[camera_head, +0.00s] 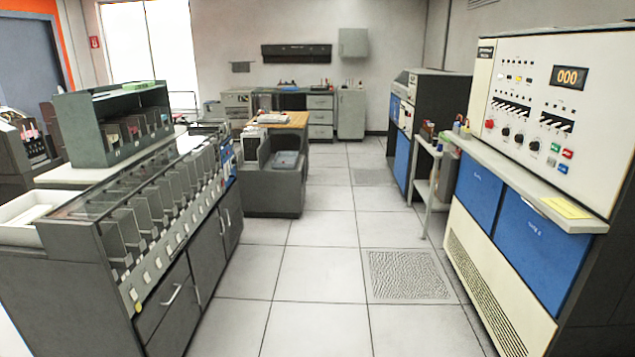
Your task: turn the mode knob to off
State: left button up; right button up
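A tall cream control panel (545,75) stands at the right, on a machine with blue lower doors. A row of small black round knobs (519,137) sits on its lower middle, below rows of toggle switches (513,108). The labels are too small to read, so I cannot tell which knob is the mode knob or where it points. A display (568,77) above reads 000. Red, green and blue buttons (567,154) sit right of the knobs. Neither of my grippers is in view.
A ledge (520,180) with a yellow note (564,207) juts out below the panel. A long grey card sorter (150,230) stands at the left. The tiled aisle (320,270) between is clear. A small side cart (432,185) stands beyond the panel.

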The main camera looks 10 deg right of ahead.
aim_at(489, 123)
jog(key=i+z, duration=0.35)
jog(key=i, duration=1.1)
jog(key=i+j+z, duration=0.15)
jog(key=i+z, duration=0.25)
jog(key=i+j+z, duration=0.4)
jog(key=i, duration=0.15)
jog(key=i+j+z, duration=0.85)
